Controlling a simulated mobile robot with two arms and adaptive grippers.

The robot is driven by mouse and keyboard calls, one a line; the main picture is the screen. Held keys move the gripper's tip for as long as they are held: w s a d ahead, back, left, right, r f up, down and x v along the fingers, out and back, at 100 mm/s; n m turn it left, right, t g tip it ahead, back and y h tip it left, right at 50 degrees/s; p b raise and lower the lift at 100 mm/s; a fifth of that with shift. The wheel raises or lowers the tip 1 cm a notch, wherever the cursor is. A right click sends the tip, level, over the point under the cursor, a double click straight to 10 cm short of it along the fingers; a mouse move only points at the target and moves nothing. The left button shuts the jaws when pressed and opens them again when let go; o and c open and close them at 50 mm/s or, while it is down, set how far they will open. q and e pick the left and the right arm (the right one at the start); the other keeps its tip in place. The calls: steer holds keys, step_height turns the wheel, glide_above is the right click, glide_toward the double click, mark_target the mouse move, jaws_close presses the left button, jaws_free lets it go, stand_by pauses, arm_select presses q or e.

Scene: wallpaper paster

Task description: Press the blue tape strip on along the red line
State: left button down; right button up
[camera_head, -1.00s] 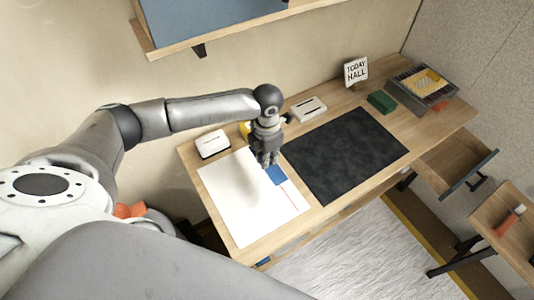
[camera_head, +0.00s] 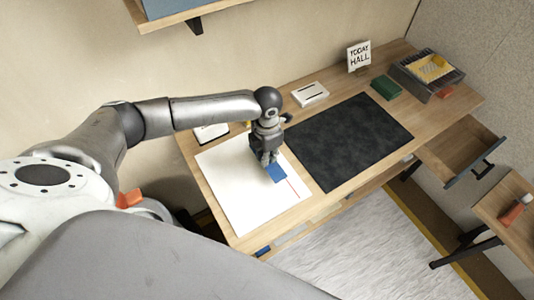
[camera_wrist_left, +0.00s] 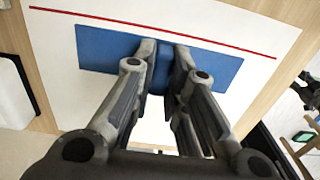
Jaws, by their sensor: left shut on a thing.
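The blue tape strip (camera_head: 277,173) is at the right part of the white sheet (camera_head: 238,190) on the desk. My left gripper (camera_head: 268,162) points down and is shut on the strip's raised middle part; in the wrist view its fingertips (camera_wrist_left: 165,52) pinch it. In that view the blue strip (camera_wrist_left: 215,66) lies nearly parallel to the red line (camera_wrist_left: 150,31), with a narrow white gap between them. In the head view part of the red line (camera_head: 292,188) shows past the strip. Whether the strip touches the sheet I cannot tell. My right gripper is not in view.
A dark mat (camera_head: 348,140) lies right of the sheet. A white box (camera_head: 310,94), a sign (camera_head: 359,57), a green block (camera_head: 386,87) and a tray (camera_head: 428,72) stand along the back. An open drawer (camera_head: 462,155) juts out at the right.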

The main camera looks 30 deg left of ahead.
arm_select(q)
steer(key=shift+f+b, duration=0.9)
steer(key=shift+f, duration=0.6)
stand_by(0.3)
stand_by(0.9)
steer(key=c, duration=1.4)
jaws_free()
steer(key=shift+o, duration=0.2)
step_height(320, 180, up, 11)
steer(key=shift+r, duration=0.5)
